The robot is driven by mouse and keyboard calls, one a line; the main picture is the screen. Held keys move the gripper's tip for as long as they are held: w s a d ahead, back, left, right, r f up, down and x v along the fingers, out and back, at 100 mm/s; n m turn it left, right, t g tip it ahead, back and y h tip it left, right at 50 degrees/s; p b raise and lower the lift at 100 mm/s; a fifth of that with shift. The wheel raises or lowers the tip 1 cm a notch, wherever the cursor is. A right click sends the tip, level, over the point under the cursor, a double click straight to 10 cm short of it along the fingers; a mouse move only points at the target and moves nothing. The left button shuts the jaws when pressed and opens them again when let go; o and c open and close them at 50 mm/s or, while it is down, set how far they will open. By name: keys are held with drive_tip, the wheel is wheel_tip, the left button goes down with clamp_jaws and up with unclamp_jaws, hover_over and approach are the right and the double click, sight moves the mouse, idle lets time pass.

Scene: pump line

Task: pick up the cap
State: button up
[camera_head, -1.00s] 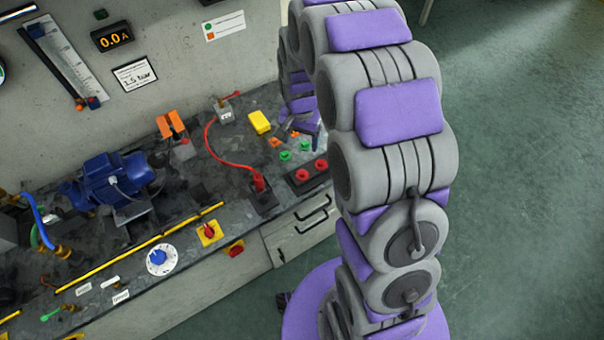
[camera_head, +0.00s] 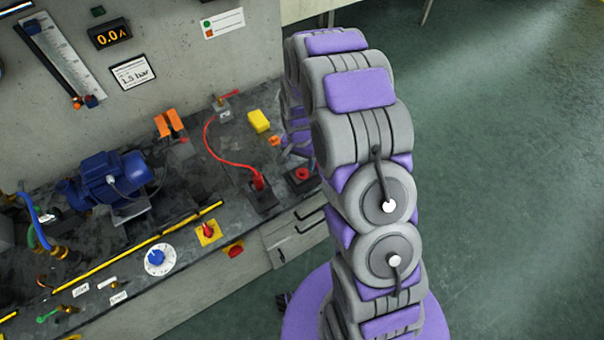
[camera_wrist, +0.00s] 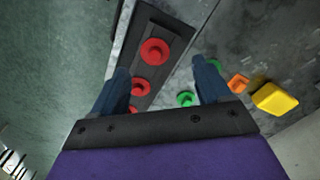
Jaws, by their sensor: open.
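Several small round caps are in the wrist view, and I cannot tell which one the task names. A red cap (camera_wrist: 155,51) and a second red cap (camera_wrist: 140,87) sit on a dark strip (camera_wrist: 168,17); another red bit shows lower, partly hidden. A green cap (camera_wrist: 186,99) lies on the bench beside the strip. My gripper (camera_wrist: 160,64) is open and empty, its two blue fingers spread above the strip and the green cap. In the head view one red cap (camera_head: 302,174) shows; my arm hides most of this area.
An orange piece (camera_wrist: 238,83) and a yellow block (camera_wrist: 274,99) lie right of my fingers. In the head view a red cable (camera_head: 222,155) runs to a dark socket left of the strip. The bench front has drawer handles. Open green floor lies right.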

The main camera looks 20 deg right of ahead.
sight(302, 171)
drive_tip(key=f, duration=0.3)
drive_tip(key=d+f+b, duration=0.1)
drive_tip(key=f, duration=0.1)
drive_tip(key=shift+f, duration=0.35)
drive_tip(key=shift+s, duration=0.1)
drive_tip(key=c, duration=1.1)
drive_tip(key=shift+r, duration=0.1)
